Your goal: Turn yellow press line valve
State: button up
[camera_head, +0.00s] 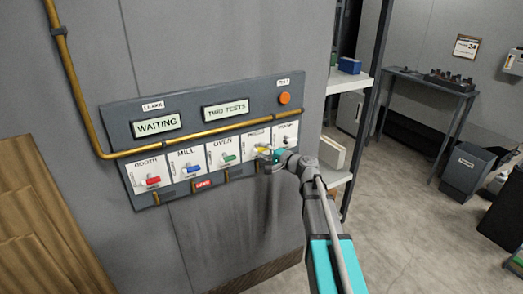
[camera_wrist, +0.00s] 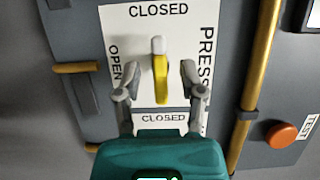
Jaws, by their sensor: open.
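The yellow press line valve (camera_wrist: 160,80) is in the middle of the wrist view, on a white plate marked PRESS. Its lever has a pale tip and lies along the line between the two CLOSED marks; OPEN is at the left. My gripper (camera_wrist: 161,93) is open, with one finger on each side of the yellow lever and gaps visible between. In the head view the yellow valve (camera_head: 263,149) is partly hidden by my gripper (camera_head: 275,157), which is at the panel.
The grey wall panel (camera_head: 117,115) also bears a red valve (camera_head: 152,181), a blue valve (camera_head: 192,169) and a green valve (camera_head: 230,158). A brass pipe (camera_head: 180,140) crosses above them. An orange TEST button (camera_head: 284,98) is at upper right. A shelf (camera_head: 345,80) stands right of the panel.

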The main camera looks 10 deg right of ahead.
jog(key=shift+w+a, duration=0.4)
jog(key=shift+w, duration=0.05)
grip_shut()
